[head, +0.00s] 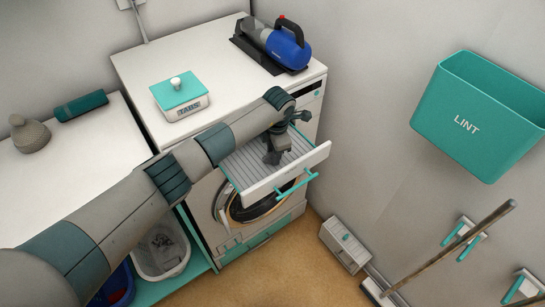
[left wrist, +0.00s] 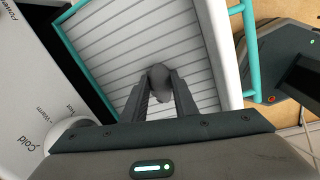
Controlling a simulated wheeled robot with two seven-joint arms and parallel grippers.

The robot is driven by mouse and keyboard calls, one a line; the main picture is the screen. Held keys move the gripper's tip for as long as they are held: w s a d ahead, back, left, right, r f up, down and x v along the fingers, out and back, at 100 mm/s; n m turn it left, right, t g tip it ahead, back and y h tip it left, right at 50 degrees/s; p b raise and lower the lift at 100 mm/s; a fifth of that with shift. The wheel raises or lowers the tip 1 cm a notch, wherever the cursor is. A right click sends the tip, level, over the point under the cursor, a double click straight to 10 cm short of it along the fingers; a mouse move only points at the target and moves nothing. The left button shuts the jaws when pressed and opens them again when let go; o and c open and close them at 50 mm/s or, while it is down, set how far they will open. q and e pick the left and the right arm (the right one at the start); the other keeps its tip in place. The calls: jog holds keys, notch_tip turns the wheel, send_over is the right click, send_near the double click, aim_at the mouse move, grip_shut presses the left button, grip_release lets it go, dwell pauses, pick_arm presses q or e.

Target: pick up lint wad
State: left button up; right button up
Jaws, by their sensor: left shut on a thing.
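My left gripper (head: 276,152) reaches down into the open slatted drawer (head: 308,160) of the white machine. In the left wrist view its two dark fingers (left wrist: 160,84) are shut on the lint wad (left wrist: 159,76), a small dark grey lump at the fingertips. The wad is over the drawer's slatted floor (left wrist: 105,45); I cannot tell whether it still touches it. In the head view the wad cannot be made out under the gripper. My right gripper is not in view.
A teal bin marked LINT (head: 475,118) hangs on the right wall. On the machine top stand a TABS box (head: 182,106) and a blue handheld vacuum (head: 285,48). The drawer's teal handle (head: 297,185) sticks out in front. A broom-like stick (head: 450,245) leans at lower right.

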pick_arm(q)
jog(key=shift+r+b, duration=0.65)
jog(key=shift+r, duration=0.1)
notch_tip(320, 180, up, 2)
jog(key=shift+r+b, duration=0.25)
jog(key=shift+b, duration=0.6)
jog(key=s+d+r+b, duration=0.1)
jog(key=d+r, duration=0.1)
jog(key=d, duration=0.1)
jog(key=s+d+r+b, duration=0.1)
jog(key=d+r+b, duration=0.1)
jog(key=d, duration=0.2)
jog(key=d+r+b, duration=0.2)
jog(key=d, duration=0.1)
jog(key=shift+s+d+r, duration=0.25)
jog(key=shift+s+d, duration=0.1)
jog(key=shift+s, duration=0.05)
jog(key=shift+s+d+r, duration=0.1)
jog(key=shift+d+r, duration=0.2)
jog(key=shift+d, duration=0.05)
